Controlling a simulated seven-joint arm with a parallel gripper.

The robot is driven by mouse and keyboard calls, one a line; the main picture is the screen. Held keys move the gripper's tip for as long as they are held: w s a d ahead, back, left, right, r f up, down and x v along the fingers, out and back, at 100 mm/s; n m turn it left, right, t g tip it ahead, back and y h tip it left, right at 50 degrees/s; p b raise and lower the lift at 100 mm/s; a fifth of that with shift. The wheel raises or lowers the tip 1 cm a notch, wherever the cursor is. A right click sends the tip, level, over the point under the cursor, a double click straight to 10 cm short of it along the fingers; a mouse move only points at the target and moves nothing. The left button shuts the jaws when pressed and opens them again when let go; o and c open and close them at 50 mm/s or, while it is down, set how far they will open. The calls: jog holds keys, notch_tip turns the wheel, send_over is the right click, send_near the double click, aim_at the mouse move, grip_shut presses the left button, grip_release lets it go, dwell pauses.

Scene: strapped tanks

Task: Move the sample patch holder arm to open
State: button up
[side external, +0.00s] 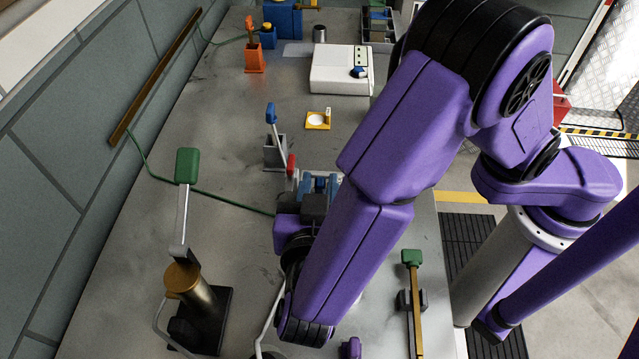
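A small yellow plate with a round white patch (317,119) lies on the grey bench, at the upper middle of the side external view. It looks like the sample patch holder. A short pale upright piece (328,113) at its right edge may be its arm; it is too small to tell its position clearly. My gripper (315,203) is below the plate in the picture, apart from it, beside a blue and grey clamp-like device (320,183) with a red knob. My purple arm partly hides that device. The fingers are not clear, so I cannot tell their opening.
A blue-handled lever (271,114) stands left of the plate, and a white box (340,70) sits behind it. A tall green-topped lever (187,168) stands at left. A green-ended brass bar (412,300) is at lower right. A green cord crosses the bench.

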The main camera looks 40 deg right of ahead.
jog(key=shift+o, duration=0.6)
jog(key=v, duration=1.7)
jog(key=shift+s, duration=0.15)
jog(key=w+d+n+g+y, duration=0.1)
jog(key=w+d+n+g, duration=0.1)
jog(key=w+d+n, duration=0.3)
jog(key=w+d+r+n+g+y, duration=0.1)
jog(key=w+d+n+g+y, duration=0.15)
jog(key=d, duration=0.45)
jog(key=w+d+n+g+y, duration=0.1)
jog(key=w+d+n+g, duration=0.2)
jog(key=d, duration=0.4)
jog(key=s+d+n+g+y, duration=0.1)
jog(key=s+d+n+y, duration=0.1)
jog(key=d, duration=0.4)
jog(key=s+d+f+n+g+y, duration=0.1)
jog(key=s+d+n+y, duration=0.1)
jog(key=d+n, duration=0.3)
jog(key=s+d+n+g+y, duration=0.1)
jog(key=s+d+n+y, duration=0.1)
jog(key=d, duration=0.4)
jog(key=shift+s+d+f+n+y, duration=0.2)
jog(key=shift+s+d+n+y, duration=0.15)
jog(key=shift+s+n, duration=0.6)
